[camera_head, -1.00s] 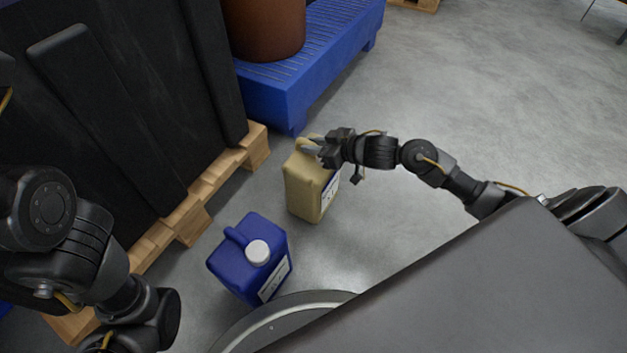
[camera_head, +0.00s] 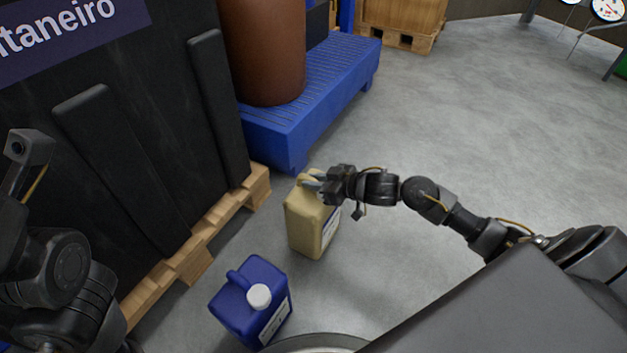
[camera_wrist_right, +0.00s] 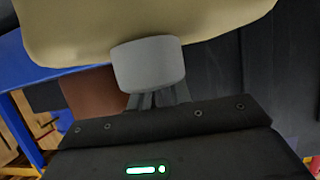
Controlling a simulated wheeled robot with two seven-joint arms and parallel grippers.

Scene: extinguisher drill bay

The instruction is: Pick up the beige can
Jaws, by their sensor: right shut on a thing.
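The beige can (camera_head: 308,228) is upright at the middle of the head view, with a label on its right side. I cannot tell whether the can's base touches the floor. In the right wrist view the can's beige body (camera_wrist_right: 150,25) fills the top, with a grey cap (camera_wrist_right: 148,65) in front of the gripper. My left arm is at the left edge of the head view; its gripper's fingers cannot be made out.
A blue can (camera_head: 245,305) with a white cap stands nearer me on the floor. A wooden pallet (camera_head: 195,262) under a black crate lies to the left. A blue spill pallet (camera_head: 275,145) bears a brown drum (camera_head: 262,55).

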